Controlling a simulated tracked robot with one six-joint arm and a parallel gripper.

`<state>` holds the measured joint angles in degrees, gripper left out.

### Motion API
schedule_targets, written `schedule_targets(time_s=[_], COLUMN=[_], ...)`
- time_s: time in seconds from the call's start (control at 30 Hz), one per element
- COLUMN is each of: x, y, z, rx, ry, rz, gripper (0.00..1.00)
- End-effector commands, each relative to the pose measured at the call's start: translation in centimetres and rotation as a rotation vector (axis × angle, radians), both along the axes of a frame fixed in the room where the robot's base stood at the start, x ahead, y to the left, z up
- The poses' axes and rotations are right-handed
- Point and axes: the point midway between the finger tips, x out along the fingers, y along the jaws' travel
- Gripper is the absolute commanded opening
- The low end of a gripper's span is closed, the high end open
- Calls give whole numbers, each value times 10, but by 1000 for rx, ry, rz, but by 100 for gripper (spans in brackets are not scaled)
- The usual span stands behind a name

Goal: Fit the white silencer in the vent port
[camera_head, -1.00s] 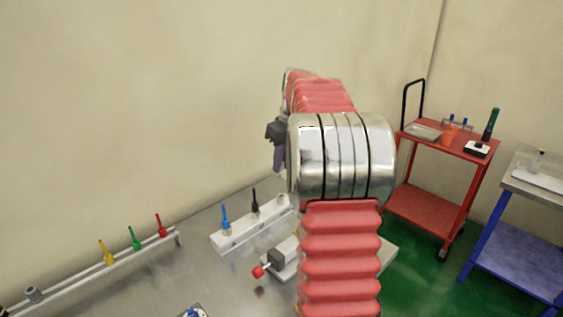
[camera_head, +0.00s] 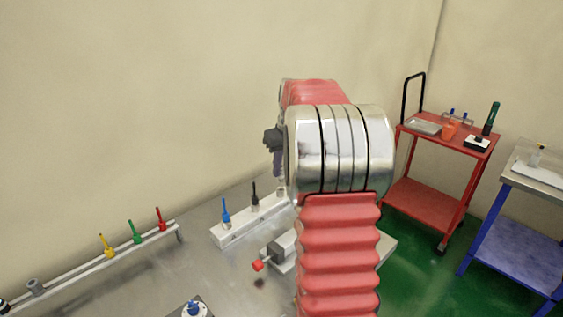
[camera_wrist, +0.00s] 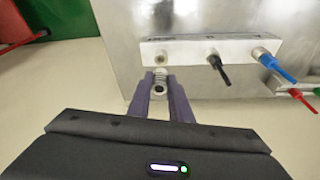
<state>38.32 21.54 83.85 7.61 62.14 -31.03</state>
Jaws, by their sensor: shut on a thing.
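My gripper (camera_wrist: 160,83) is shut on a small whitish-grey ribbed piece (camera_wrist: 158,90), apparently the silencer, between its purple fingers in the wrist view. The fingers partly hide it. Just beyond the fingertips is a white port block (camera_wrist: 188,50). Its left port (camera_wrist: 160,60) has no coloured plug and lines up closely with the held piece; I cannot tell whether they touch. In the head view the block (camera_head: 232,234) is on the metal table, and my arm hides its right end and most of my gripper.
A black plug (camera_wrist: 219,68) and a blue plug (camera_wrist: 276,66) stick out of the block beside that port. A red-knobbed fitting (camera_head: 258,266) lies in front of the block. A rail (camera_head: 75,277) with yellow, green and red plugs runs along the left. A red cart (camera_head: 430,200) stands right.

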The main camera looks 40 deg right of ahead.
Motion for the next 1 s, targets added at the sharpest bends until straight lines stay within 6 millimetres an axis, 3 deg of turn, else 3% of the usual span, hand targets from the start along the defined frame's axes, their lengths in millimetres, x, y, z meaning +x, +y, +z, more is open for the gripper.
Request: schedule_targets(time_s=[0.3,1.0], x=[0,0], y=[1,1], z=[-15,-16], rx=[0,0], ry=[0,0], rz=[0,2], gripper=[0,0])
